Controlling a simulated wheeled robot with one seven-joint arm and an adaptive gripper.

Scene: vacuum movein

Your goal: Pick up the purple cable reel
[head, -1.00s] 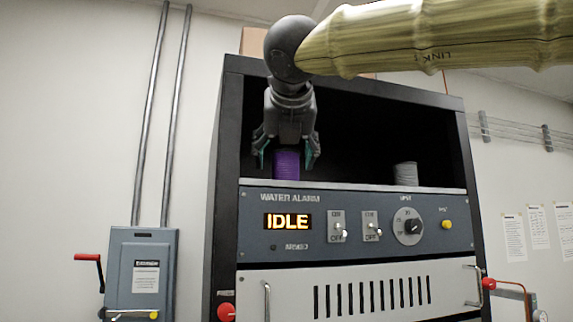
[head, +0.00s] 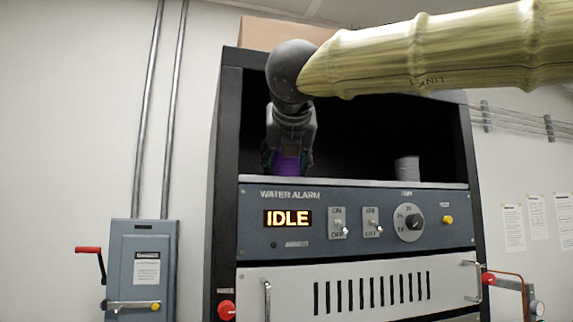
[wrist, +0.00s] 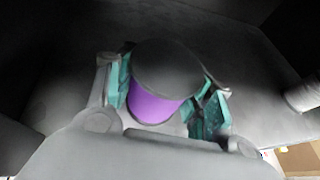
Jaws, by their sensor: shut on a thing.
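The purple cable reel (head: 287,163) stands in the open bay of the black rack, just above the water alarm panel. In the wrist view the reel (wrist: 155,105) shows a dark round top and a purple side. My gripper (head: 288,166) reaches down from above and is shut on the reel, with a green-padded finger on each side of it. The wrist view shows the gripper (wrist: 165,100) with its pads against the reel. The reel's underside is hidden, so I cannot tell whether it still touches the shelf.
A grey-white reel (head: 407,170) stands to the right in the same bay. The water alarm panel (head: 360,215) with switches and a dial lies below the opening. The black rack frame (head: 229,160) bounds the bay at the left. A cardboard box (head: 270,33) sits on top.

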